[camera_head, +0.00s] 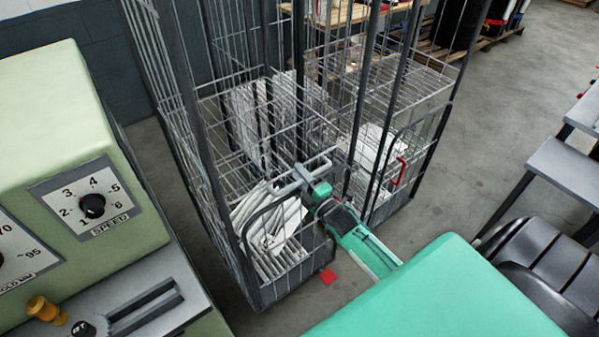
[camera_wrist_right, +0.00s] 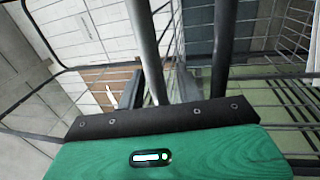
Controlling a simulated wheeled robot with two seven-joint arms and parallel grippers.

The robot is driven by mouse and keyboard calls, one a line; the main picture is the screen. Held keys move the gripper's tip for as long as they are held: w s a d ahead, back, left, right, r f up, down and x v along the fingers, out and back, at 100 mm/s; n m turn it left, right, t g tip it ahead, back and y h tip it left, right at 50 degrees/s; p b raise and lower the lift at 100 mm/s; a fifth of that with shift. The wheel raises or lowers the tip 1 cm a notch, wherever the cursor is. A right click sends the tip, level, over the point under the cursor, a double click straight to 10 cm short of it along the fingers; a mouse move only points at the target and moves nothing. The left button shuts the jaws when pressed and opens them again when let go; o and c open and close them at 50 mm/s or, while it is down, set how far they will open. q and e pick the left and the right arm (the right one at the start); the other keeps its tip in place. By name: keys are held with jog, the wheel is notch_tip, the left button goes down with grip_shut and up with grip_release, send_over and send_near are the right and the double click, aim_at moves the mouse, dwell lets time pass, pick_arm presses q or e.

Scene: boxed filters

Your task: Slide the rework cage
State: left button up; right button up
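A wire roll cage (camera_head: 192,160) with dark posts stands in the middle of the head view, with white packs (camera_head: 268,222) on its floor. A second wire cage section (camera_head: 440,120) adjoins it on the right, holding a white box (camera_head: 372,147) and bearing a red handle (camera_head: 398,172). I cannot tell which part is the rework cage. My right gripper (camera_head: 305,176) is at the near side of the cage. Its grey fingers are apart in the wrist view (camera_wrist_right: 160,88), with a grey tube (camera_wrist_right: 146,45) showing between them; contact is unclear. My left gripper is out of view.
A green machine (camera_head: 120,130) with dials stands close on the left. Grey steps or benches (camera_head: 565,170) stand at the right. The concrete floor (camera_head: 500,110) right of the cage is clear.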

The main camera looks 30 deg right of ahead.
jog(key=shift+w+r, duration=0.1)
jog(key=shift+w, duration=0.2)
grip_shut()
jog(key=shift+s, duration=0.15)
